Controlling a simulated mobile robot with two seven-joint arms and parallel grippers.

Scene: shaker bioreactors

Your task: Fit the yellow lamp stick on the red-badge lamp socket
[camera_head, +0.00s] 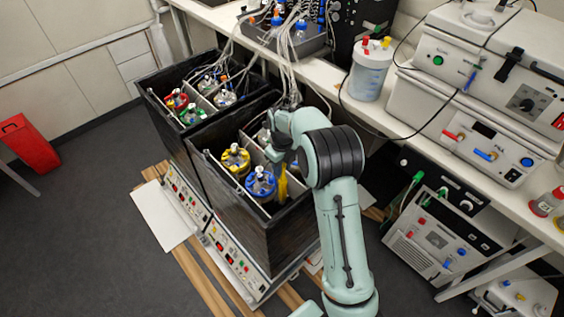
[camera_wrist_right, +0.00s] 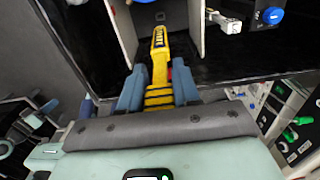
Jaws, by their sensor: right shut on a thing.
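My right gripper (camera_wrist_right: 158,92) is shut on the yellow lamp stick (camera_wrist_right: 159,50). The stick points away from the gripper, toward a pale panel and a black wall of the box. In the head view the yellow stick (camera_head: 282,184) shows below the gripper (camera_head: 279,157), inside the front black box beside the blue-capped bottle. A small red spot (camera_wrist_right: 168,74) shows right beside the stick in the wrist view; I cannot tell whether it is the socket's red badge. The lamp socket itself is not clearly visible. My left gripper is out of view.
The front black box (camera_head: 268,238) holds a yellow-capped bottle (camera_head: 236,159) and a blue-capped bottle (camera_head: 261,184) between pale dividers. A second black box (camera_head: 160,105) with more bottles stands behind. Tubes hang from the bench (camera_head: 330,66) at the right.

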